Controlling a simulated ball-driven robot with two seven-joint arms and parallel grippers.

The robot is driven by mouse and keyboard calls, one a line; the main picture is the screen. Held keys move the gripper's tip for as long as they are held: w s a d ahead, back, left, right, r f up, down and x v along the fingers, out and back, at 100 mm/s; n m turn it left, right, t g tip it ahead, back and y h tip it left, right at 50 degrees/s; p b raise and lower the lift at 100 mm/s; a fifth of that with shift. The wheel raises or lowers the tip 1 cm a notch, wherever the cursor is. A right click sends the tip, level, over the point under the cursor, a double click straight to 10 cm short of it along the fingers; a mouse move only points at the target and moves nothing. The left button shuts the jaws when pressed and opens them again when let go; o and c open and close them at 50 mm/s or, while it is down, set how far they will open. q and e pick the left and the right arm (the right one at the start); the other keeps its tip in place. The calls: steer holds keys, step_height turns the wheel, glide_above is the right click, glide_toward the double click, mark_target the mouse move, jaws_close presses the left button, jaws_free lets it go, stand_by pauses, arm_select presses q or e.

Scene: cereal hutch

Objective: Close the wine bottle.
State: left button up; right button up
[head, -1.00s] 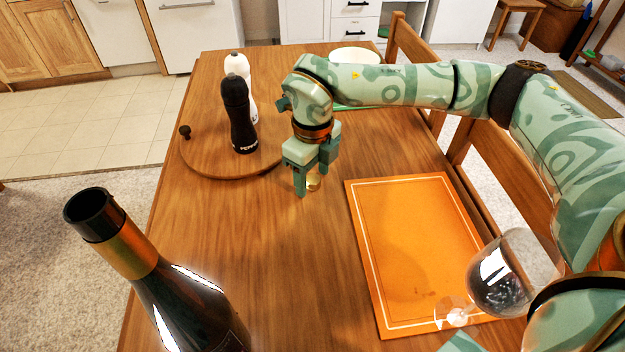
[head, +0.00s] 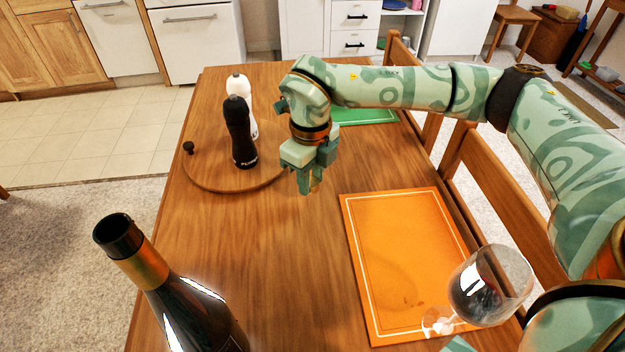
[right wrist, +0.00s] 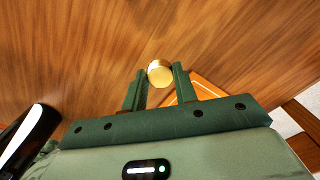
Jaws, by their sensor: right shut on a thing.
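A dark wine bottle (head: 192,312) with a gold neck band stands upright at the near left. Its mouth (head: 118,235) has no stopper in it. My right gripper (head: 311,190) points down over the middle of the table, right of and beyond the bottle. It is shut on a small round, pale gold stopper (right wrist: 160,73), which shows between the fingertips in the right wrist view. In the head view the fingers mostly hide the stopper. My left gripper is not in view.
A round wooden board (head: 215,182) carries a black mill (head: 240,135) and a white mill (head: 241,86). An orange placemat (head: 400,250) lies at right, with a wine glass (head: 490,285) at its near corner. A green mat (head: 365,116) lies behind my arm. The table's middle is bare.

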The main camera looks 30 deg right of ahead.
arm_select(q)
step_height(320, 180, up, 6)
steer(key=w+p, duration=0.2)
steer(key=p, duration=0.3)
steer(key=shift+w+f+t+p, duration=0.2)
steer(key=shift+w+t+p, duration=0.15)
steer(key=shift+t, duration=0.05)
arm_select(e)
steer(key=s+a+r, duration=0.1)
steer(key=s+r, duration=0.7)
steer(key=s, duration=0.5)
steer(key=shift+a+r, duration=0.3)
steer(key=shift+a, duration=0.05)
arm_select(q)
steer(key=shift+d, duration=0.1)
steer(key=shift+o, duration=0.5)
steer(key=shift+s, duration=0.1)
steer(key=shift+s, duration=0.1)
